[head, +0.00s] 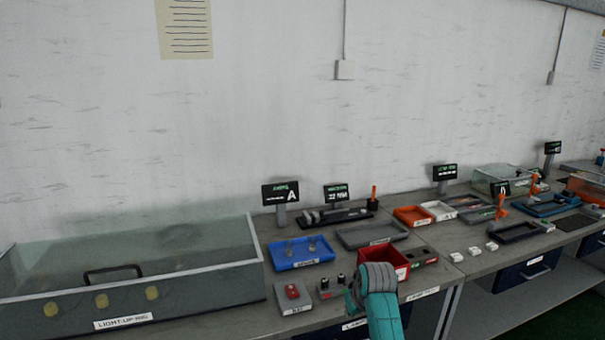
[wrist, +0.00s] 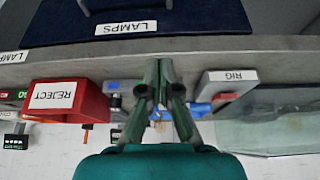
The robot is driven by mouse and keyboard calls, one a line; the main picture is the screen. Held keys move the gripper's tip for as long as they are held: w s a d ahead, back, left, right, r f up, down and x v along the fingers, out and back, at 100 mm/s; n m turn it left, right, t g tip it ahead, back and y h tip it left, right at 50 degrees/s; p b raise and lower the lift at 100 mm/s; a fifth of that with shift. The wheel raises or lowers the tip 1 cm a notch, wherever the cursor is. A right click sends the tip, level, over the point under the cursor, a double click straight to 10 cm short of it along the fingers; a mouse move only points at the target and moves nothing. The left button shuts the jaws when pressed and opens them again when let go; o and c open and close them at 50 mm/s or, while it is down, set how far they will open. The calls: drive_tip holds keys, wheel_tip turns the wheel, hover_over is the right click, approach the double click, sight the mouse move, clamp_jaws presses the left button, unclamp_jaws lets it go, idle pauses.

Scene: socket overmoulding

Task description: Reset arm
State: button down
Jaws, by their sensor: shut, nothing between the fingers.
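My gripper (wrist: 158,66) shows in the wrist view with its green fingers drawn together at the tips, shut with nothing between them. It is in front of the grey bench edge, between the red REJECT bin (wrist: 68,100) and the grey RIG box (wrist: 229,82). In the head view my teal and grey arm reaches up from the bottom edge at the bench front. The fingers cannot be made out there. The red bin (head: 393,260) is just beside the arm, and the box with a red button (head: 292,295) is to its left.
A glass-walled light-up rig (head: 130,296) fills the left of the bench. A blue tray (head: 300,254) with small parts and a grey tray (head: 371,234) lie behind my arm. Small displays (head: 281,193) stand along the back. A blue LAMPS drawer (wrist: 200,16) is below the bench edge.

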drive_tip(key=s+d+f+m+t, duration=0.2)
drive_tip(key=s+f+t, duration=0.1)
drive_tip(key=s+f, duration=1.6)
drive_tip(key=s+d+f+t, duration=0.1)
drive_tip(key=s+f+t, duration=0.1)
drive_tip(key=s, duration=0.9)
drive_tip(key=s+d+r+t+h, duration=0.1)
drive_tip(key=s+r, duration=0.2)
drive_tip(key=s, duration=0.7)
drive_tip(key=s+r+t, duration=0.1)
drive_tip(key=s+r, duration=0.2)
drive_tip(key=s, duration=0.7)
drive_tip(key=s+r+m+t, duration=0.1)
drive_tip(key=s+r+t, duration=0.1)
drive_tip(key=s+r, duration=1)
wheel_tip(320, 180, up, 4)
drive_tip(key=shift+s+d+r+t, duration=0.2)
drive_tip(key=shift+s+d+t, duration=0.2)
